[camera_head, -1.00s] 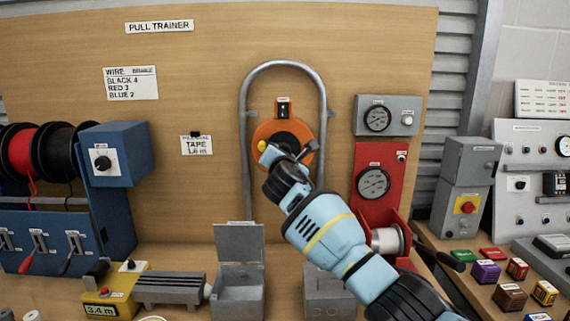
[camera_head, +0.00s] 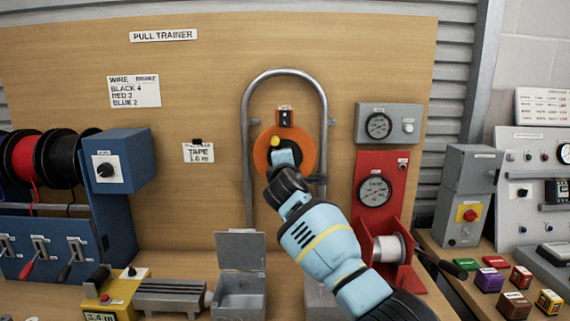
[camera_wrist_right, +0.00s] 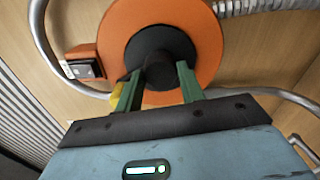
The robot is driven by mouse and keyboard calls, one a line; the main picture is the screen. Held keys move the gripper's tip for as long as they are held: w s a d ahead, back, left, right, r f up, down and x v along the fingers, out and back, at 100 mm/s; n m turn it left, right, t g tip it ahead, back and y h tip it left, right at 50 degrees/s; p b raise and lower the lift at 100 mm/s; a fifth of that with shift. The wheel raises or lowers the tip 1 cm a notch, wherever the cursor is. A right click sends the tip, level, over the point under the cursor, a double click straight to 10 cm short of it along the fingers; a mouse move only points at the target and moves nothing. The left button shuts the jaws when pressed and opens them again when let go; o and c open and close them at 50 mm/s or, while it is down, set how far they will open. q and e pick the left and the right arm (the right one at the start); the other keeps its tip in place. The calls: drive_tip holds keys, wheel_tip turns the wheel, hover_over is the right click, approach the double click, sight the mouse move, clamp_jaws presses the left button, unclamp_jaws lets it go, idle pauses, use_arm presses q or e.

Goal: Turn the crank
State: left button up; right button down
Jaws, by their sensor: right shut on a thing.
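The crank is on an orange disc reel (camera_head: 263,152) mounted on the wooden board, inside a bent grey conduit loop. In the right wrist view the orange disc (camera_wrist_right: 205,35) has a black hub (camera_wrist_right: 160,48). My right gripper (camera_wrist_right: 158,85) has its green fingers on either side of a dark crank grip in front of the hub, shut on it. The fingers hide much of the grip. In the head view my right gripper (camera_head: 284,160) covers the disc's lower right. A yellow knob (camera_head: 274,141) shows near the disc's middle. My left gripper is out of view.
The grey conduit (camera_head: 247,170) arches closely around the reel. A red gauge stand with a white spool (camera_head: 391,249) is right of my right arm. An open grey box (camera_head: 239,285) stands below. Wire spools (camera_head: 62,160) are at left.

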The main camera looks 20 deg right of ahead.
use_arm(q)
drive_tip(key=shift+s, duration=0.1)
use_arm(e)
drive_tip(key=shift+m, duration=0.4)
drive_tip(key=c, duration=1.1)
unclamp_jaws()
drive_tip(key=shift+c, duration=0.2)
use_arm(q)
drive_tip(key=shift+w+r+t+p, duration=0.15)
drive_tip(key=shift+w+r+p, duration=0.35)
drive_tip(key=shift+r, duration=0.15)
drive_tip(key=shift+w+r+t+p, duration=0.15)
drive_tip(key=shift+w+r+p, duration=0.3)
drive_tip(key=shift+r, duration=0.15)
use_arm(e)
drive_tip(key=v, duration=0.7)
drive_tip(key=shift+s, duration=0.4)
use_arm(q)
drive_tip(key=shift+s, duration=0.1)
use_arm(e)
drive_tip(key=shift+a, duration=0.1)
